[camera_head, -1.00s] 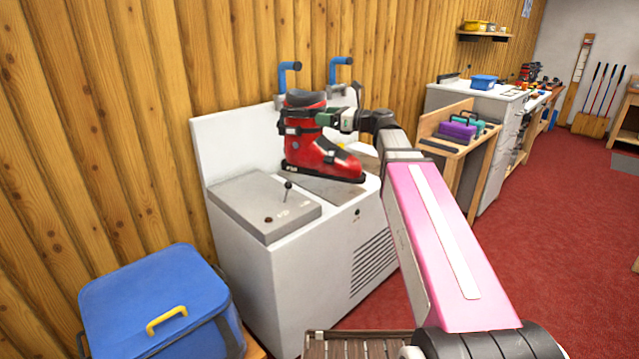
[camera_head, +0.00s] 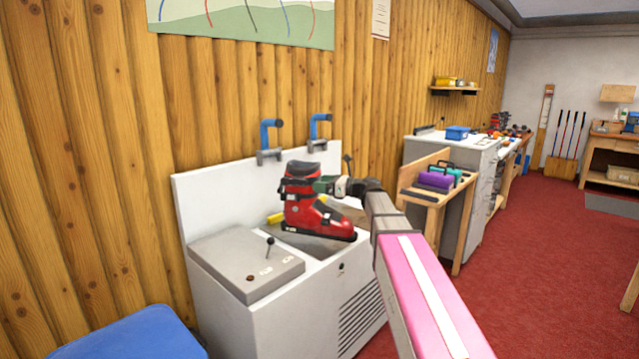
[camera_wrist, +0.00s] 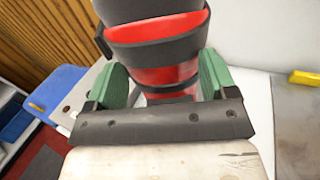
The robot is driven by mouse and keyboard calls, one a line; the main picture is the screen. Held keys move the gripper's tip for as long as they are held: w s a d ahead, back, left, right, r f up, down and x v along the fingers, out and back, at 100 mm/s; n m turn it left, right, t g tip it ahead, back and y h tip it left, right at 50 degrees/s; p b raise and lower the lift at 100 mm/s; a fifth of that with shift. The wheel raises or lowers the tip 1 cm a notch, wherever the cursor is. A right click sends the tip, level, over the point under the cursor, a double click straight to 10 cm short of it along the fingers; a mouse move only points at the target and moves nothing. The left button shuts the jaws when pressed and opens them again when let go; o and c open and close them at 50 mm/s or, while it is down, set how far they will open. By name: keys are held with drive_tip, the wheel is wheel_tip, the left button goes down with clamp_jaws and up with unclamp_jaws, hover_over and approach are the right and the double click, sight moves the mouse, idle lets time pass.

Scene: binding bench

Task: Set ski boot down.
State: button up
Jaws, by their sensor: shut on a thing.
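A red and black ski boot (camera_head: 312,212) is upright above the white cabinet bench (camera_head: 362,272), its toe pointing right in the head view. My gripper (camera_head: 328,186) is shut on the boot's upper cuff from the right. In the wrist view the boot (camera_wrist: 160,50) fills the top middle, and the green fingers of my gripper (camera_wrist: 160,88) press on both its sides. The boot's sole hides part of the bench top; I cannot tell whether it touches the surface.
A grey box with a lever (camera_head: 246,262) takes the bench's left part. Two blue-handled clamps (camera_head: 270,138) stand at its back edge. A yellow item (camera_head: 275,218) lies behind the boot. A wooden stand with a purple case (camera_head: 436,181) is to the right.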

sight(323, 204)
drive_tip(key=shift+f, duration=2)
drive_tip(key=o, duration=1.8)
drive_tip(key=shift+f, duration=0.1)
drive_tip(key=v, duration=1.2)
drive_tip(key=shift+x, duration=5.95)
